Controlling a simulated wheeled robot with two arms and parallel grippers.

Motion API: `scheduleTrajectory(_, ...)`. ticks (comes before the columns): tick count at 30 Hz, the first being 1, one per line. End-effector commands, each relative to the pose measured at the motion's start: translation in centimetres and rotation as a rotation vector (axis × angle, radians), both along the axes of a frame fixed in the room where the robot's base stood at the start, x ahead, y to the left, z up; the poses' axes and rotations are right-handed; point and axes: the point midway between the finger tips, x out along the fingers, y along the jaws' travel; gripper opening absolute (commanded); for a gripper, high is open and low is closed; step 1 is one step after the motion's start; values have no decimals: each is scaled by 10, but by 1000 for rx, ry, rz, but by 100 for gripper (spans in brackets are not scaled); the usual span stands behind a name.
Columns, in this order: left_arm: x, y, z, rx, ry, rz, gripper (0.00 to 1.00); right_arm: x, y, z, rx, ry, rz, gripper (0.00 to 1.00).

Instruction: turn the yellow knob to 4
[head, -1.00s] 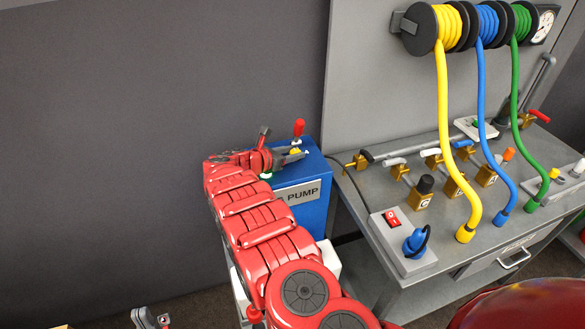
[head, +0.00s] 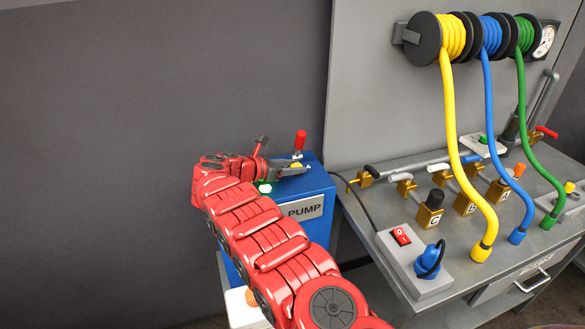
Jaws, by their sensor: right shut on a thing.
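The yellow knob (head: 297,165) is on top of the blue pump box (head: 312,232), mostly hidden by my right gripper. My right gripper (head: 293,170) reaches over the box from the left, its fingers shut on the knob. The knob's scale and setting are too small and covered to read. A green lamp (head: 264,187) shows beside the gripper on the box top. My left gripper is not in view.
A red-handled lever (head: 300,141) stands upright just behind the knob. To the right is a grey metal bench (head: 390,205) with brass valves, a red switch box (head: 402,237) and yellow, blue and green hoses. The wall at left is bare.

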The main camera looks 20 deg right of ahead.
Motion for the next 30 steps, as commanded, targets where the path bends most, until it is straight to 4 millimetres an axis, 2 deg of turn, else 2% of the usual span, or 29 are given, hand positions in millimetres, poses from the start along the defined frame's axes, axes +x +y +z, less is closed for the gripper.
scheduleTrajectory(2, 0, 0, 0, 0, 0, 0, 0, -1, -1, -2, 1, 4, -3, 0)
scheduleTrajectory(3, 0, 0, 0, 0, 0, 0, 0, -1, -1, -2, 1, 4, -3, 48)
scheduleTrajectory(7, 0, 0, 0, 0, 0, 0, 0, -1, -1, -2, 1, 3, -2, 71)
scheduleTrajectory(8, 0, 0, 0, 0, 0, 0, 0, -1, -1, -1, 1, 3, -2, 74)
scheduleTrajectory(17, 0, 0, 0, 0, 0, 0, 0, 0, 1, 0, 1, 0, 0, 74)
scheduleTrajectory(20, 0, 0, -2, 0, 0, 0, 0, -2, 7, 2, 2, 1, 1, 74)
scheduleTrajectory(25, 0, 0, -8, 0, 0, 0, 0, -13, 33, 13, 2, 0, 5, 74)
scheduleTrajectory(30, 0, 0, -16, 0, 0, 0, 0, -30, 73, 31, 2, -5, 4, 74)
